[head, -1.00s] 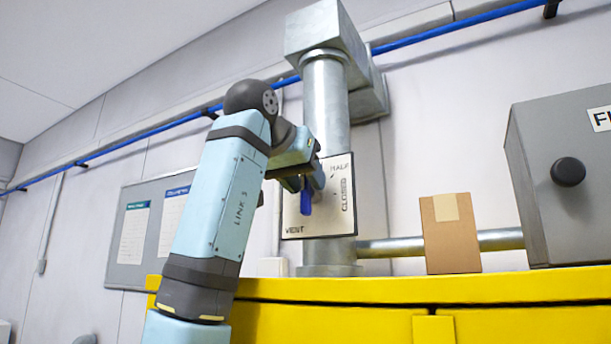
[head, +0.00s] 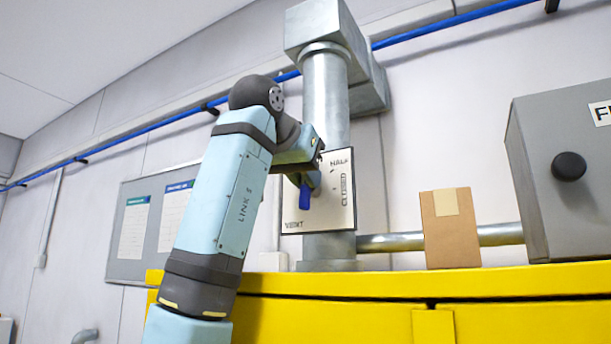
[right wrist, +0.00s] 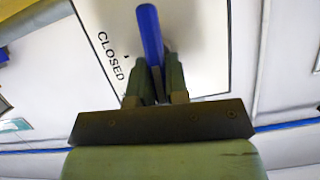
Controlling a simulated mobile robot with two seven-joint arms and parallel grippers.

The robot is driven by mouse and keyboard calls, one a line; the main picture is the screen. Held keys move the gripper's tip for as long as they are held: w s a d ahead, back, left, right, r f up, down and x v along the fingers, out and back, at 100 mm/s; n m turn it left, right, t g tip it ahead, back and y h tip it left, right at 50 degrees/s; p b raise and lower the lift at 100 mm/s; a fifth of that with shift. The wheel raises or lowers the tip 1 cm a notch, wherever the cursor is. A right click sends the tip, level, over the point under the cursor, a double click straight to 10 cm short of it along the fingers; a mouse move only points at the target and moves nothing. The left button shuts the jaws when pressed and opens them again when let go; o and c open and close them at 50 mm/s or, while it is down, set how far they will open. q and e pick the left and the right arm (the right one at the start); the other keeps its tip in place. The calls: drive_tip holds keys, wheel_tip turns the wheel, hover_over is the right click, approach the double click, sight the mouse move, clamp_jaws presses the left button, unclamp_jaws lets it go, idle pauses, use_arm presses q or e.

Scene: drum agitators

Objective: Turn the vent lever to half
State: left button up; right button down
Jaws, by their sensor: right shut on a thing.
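The blue vent lever (head: 304,198) sits on a white plate (head: 330,215) marked VENT, HALF and CLOSED, fixed to the front of a metal duct pipe. In the head view the lever's visible blue end hangs down, near vertical, and its upper part is hidden by my gripper. My right gripper (head: 312,181) is at the plate with its fingers around the lever. In the right wrist view the blue lever (right wrist: 150,35) runs between the two fingers (right wrist: 158,85), which are shut on it. The CLOSED mark shows left of it there. My left gripper is out of view.
A yellow cabinet (head: 380,285) stands below the plate. A cardboard box (head: 449,230) and a grey box with a black knob (head: 568,167) are on top at the right. A horizontal pipe (head: 395,242) runs behind the cardboard box. A notice board (head: 128,270) hangs at left.

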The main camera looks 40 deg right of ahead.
drive_tip(key=shift+s+d+f+m+t+b, duration=0.1)
drive_tip(key=shift+s+f+m+t+b, duration=0.15)
drive_tip(key=shift+m+t, duration=0.9)
drive_tip(key=shift+s+d+m+t+b, duration=0.15)
drive_tip(key=shift+s+m+t, duration=0.35)
drive_tip(key=shift+m, duration=1.05)
drive_tip(key=shift+w+a, duration=0.1)
drive_tip(key=shift+w, duration=0.05)
drive_tip(key=c, duration=1.1)
unclamp_jaws()
drive_tip(key=shift+a, duration=0.1)
drive_tip(key=b+v, duration=0.1)
drive_tip(key=v, duration=0.5)
drive_tip(key=b+v, duration=0.2)
drive_tip(key=v, duration=0.5)
drive_tip(key=shift+s+r, duration=0.15)
drive_tip(key=shift+s, duration=0.3)
